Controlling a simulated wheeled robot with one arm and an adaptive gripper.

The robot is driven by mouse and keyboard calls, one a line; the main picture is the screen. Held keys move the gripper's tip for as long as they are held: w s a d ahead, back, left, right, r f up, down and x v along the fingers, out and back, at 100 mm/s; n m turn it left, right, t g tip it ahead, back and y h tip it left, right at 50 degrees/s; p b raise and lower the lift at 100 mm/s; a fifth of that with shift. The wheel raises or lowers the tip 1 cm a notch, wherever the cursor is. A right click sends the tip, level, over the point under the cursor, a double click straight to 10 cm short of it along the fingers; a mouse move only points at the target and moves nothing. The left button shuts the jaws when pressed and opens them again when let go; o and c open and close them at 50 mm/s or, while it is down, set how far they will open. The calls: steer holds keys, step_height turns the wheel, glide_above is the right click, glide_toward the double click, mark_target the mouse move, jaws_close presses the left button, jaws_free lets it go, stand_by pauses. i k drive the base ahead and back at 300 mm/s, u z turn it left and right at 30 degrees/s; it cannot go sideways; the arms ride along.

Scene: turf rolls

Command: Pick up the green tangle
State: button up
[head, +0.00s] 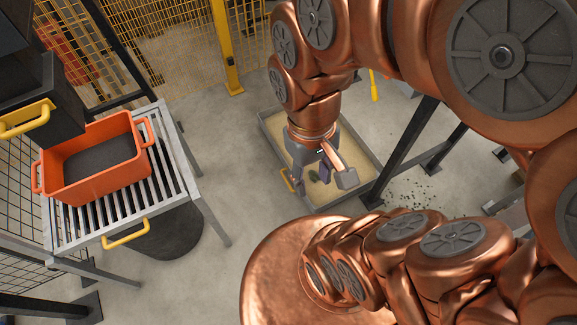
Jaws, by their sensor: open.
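A small dark green clump, which looks like the green tangle (313,176), lies in a grey-rimmed tray (271,138) with a pale sandy bottom, near the middle of the picture. My gripper (322,184) points down over the tray, with its fingers spread. The clump shows between the fingers, which do not visibly hold it. The gripper's height above it is hard to judge. The gripper and arm hide part of the tray and perhaps part of the clump.
An orange bin (100,188) with a dark inside stands on a slatted metal table (181,191) at left. Yellow mesh fencing (180,50) and a yellow post (225,45) are behind. Dark slanted beams (402,150) stand right of the tray. Dark crumbs lie on the floor there.

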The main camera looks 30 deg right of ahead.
mark_target(314, 176)
steer(key=z, duration=0.6)
steer(key=i, duration=0.45)
steer(key=z, duration=0.4)
steer(key=k, duration=0.8)
steer(key=u, duration=0.8)
steer(key=i, duration=0.55)
steer(key=z, duration=0.3)
